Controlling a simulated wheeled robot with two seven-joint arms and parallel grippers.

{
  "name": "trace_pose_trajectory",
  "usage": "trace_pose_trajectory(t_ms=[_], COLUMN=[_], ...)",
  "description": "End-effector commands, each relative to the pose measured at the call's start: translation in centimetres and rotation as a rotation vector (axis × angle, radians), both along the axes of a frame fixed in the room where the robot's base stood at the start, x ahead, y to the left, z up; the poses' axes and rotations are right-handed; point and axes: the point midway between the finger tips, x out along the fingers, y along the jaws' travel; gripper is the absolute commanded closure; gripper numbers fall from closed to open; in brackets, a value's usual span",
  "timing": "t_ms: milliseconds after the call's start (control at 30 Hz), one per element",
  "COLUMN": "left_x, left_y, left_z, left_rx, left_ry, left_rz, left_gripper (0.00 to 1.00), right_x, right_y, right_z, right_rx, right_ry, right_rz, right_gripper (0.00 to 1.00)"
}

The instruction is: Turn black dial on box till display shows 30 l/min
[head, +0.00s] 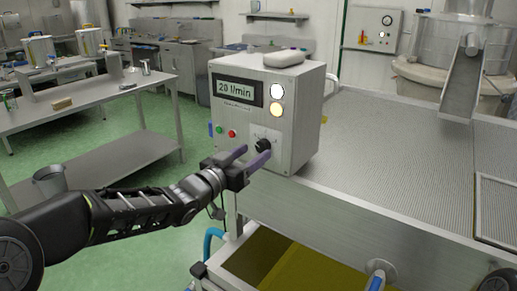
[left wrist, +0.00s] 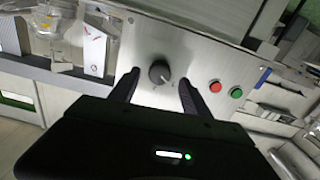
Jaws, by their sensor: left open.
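The grey metal box (head: 302,125) stands on the corner of a ribbed metal surface. Its display (head: 236,90) reads 20 l/min. The black dial (head: 264,145) is low on the front face, and it also shows in the left wrist view (left wrist: 160,72) with a pale pointer mark. My left gripper (head: 250,157) is open in front of the dial. In the left wrist view its two fingers (left wrist: 157,92) stand on either side of the dial, apart from it, with gaps on both sides. My right gripper is not in view.
A red button (head: 232,133) and a green button (head: 220,130) sit left of the dial. Two round lamps, white (head: 278,91) and yellow (head: 277,110), are above it. A pale rounded object (head: 284,58) lies on the box. A steel table (head: 100,105) stands at left.

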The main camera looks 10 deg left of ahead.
Motion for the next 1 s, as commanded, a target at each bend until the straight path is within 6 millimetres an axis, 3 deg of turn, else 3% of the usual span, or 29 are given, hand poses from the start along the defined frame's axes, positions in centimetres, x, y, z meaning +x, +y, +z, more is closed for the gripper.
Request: trace_pose_trajectory(t_ms=[233, 567, 1000], left_x=[2.8, 3.1, 3.1], left_y=[-1.2, -1.3, -1.3], left_z=[0.0, 0.0, 0.0], left_rx=[0.0, 0.001, 0.001], left_ry=[0.001, 0.001, 0.001], left_rz=[-0.001, 0.0, 0.0], left_gripper=[0.44, 0.45, 0.81], right_x=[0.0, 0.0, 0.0], right_y=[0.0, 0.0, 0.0], right_z=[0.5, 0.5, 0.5], right_rx=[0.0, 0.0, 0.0], right_ry=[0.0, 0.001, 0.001], right_rz=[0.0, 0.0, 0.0], right_gripper=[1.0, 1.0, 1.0])
